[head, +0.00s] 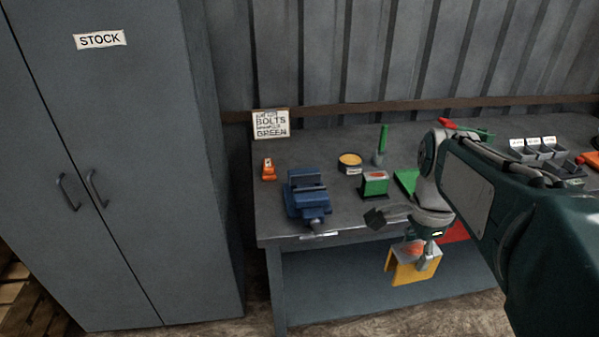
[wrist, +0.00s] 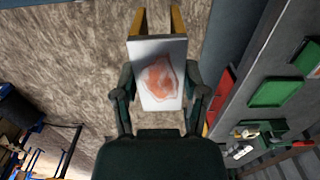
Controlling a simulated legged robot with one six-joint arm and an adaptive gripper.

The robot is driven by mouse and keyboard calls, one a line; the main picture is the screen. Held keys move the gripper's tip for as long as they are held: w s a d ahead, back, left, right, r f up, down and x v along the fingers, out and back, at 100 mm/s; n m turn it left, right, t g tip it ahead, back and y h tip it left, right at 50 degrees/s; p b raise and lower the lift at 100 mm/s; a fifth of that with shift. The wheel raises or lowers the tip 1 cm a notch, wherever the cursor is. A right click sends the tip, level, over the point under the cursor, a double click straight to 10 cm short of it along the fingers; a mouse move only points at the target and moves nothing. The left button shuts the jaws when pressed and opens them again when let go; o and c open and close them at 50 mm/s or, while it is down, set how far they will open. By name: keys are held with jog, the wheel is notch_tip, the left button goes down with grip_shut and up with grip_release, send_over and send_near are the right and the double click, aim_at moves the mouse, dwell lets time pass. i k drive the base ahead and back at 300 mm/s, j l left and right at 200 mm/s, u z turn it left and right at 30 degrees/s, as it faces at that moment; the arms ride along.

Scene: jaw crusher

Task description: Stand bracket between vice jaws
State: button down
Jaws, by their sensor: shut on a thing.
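The bracket (head: 404,274) has yellow legs and a pale grey top with a reddish patch. My gripper (head: 422,242) is shut on it and holds it in front of the bench's front edge, below the bench top. In the wrist view the bracket (wrist: 160,72) sits between the two dark fingers of my gripper (wrist: 159,98), its patched face towards the camera. The blue vice (head: 308,196) stands on the bench near its left front edge, left of and apart from the bracket. The gap between its jaws is hard to make out. My arm hides part of the bench.
The bench (head: 268,222) also carries an orange item (head: 268,169), a yellow-topped tin (head: 350,161), a green box (head: 374,184) and grey bins (head: 538,148) at right. A tall stock cabinet (head: 120,180) stands left. Open floor (wrist: 65,50) shows below the bracket.

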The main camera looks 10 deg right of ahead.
aim_at(307, 191)
jog(key=i, duration=1.1)
